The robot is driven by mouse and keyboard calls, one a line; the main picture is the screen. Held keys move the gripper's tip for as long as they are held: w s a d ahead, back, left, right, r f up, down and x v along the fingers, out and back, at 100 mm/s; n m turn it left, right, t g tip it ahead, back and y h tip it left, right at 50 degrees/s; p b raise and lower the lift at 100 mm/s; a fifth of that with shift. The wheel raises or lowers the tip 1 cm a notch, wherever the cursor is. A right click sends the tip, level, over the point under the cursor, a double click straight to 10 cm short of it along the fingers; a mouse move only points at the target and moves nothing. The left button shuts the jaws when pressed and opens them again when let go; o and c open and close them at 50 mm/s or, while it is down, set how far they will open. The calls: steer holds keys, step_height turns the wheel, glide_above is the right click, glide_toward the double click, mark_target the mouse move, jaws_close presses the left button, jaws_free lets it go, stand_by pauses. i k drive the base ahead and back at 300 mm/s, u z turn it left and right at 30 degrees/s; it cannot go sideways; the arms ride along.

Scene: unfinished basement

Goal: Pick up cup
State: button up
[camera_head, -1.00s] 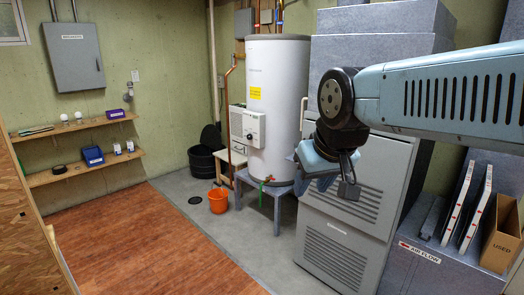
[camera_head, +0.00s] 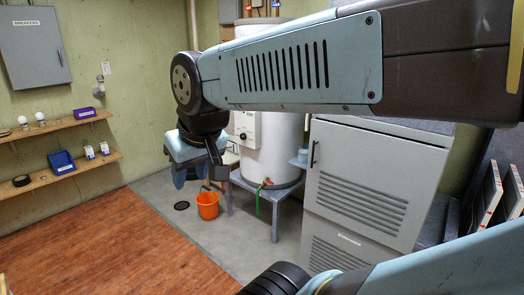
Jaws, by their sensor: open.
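My gripper (camera_head: 212,168) hangs from the pale blue arm left of the water heater, above and in front of the orange bucket in the picture. It is open, with a dark finger pointing down and nothing visible held. I cannot make out a clear cup. A small blue-grey thing (camera_head: 300,157) shows at the heater's right side, by the grey stand; it is too small to tell whether it is a cup. My gripper is well to its left in the picture. My arm hides part of the heater and the wall behind.
The white water heater (camera_head: 272,150) is on a grey stand (camera_head: 275,193). A grey furnace cabinet (camera_head: 365,185) stands to its right. An orange bucket (camera_head: 208,205) is on the concrete floor. Shelves (camera_head: 60,176) line the left wall. The wooden floor (camera_head: 110,245) is clear.

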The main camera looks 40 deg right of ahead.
mark_target(304, 153)
steer(key=z, duration=0.25)
steer(key=i, duration=1.1)
steer(key=z, duration=0.8)
steer(key=i, duration=0.8)
steer(key=u, duration=0.1)
steer(key=k, duration=0.55)
steer(key=z, duration=0.15)
